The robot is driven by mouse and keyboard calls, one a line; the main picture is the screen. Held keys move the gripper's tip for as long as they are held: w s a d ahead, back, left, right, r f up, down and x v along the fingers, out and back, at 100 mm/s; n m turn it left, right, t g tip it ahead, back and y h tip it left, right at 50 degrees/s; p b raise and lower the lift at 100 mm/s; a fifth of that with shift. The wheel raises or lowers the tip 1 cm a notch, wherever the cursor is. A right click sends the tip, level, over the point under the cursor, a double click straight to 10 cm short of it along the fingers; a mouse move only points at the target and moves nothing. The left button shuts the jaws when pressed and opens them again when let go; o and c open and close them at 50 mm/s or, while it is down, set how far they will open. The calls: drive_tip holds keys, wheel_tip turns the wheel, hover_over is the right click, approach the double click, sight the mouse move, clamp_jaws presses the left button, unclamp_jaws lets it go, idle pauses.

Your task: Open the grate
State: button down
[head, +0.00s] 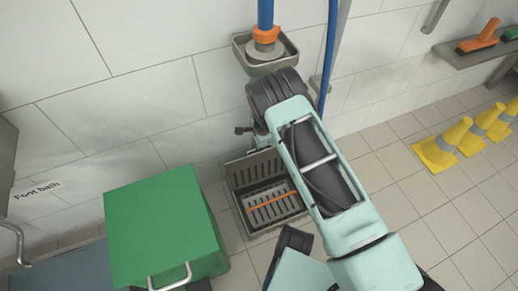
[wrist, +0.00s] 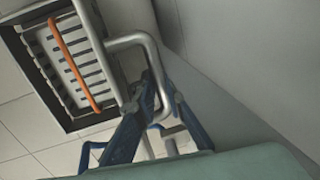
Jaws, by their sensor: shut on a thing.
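The grate (head: 253,167) is a grey slotted panel raised along the wall side of a square floor pit, tilted up off the opening. In the wrist view the grate (wrist: 98,50) shows nearly edge-on beside the pit, with a bent metal handle (wrist: 128,41) on it. My gripper (wrist: 160,103), with blue fingers, is shut on this handle near its bend. In the head view my arm covers the gripper and the handle. Inside the pit lies a slotted basket (head: 262,213) with an orange bar (head: 272,202); the basket (wrist: 68,68) also shows in the wrist view.
A green box (head: 160,225) with a metal handle stands left of the pit. The tiled wall is close behind, with a holder (head: 267,62) and blue pipe above. Yellow cones (head: 440,145) stand right, below a shelf.

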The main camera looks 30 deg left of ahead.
drive_tip(key=shift+w+r, duration=0.1)
drive_tip(key=shift+w, duration=0.15)
drive_tip(key=c, duration=2)
unclamp_jaws()
drive_tip(key=shift+o, duration=0.2)
drive_tip(key=shift+s, duration=0.1)
drive_tip(key=shift+d, duration=0.1)
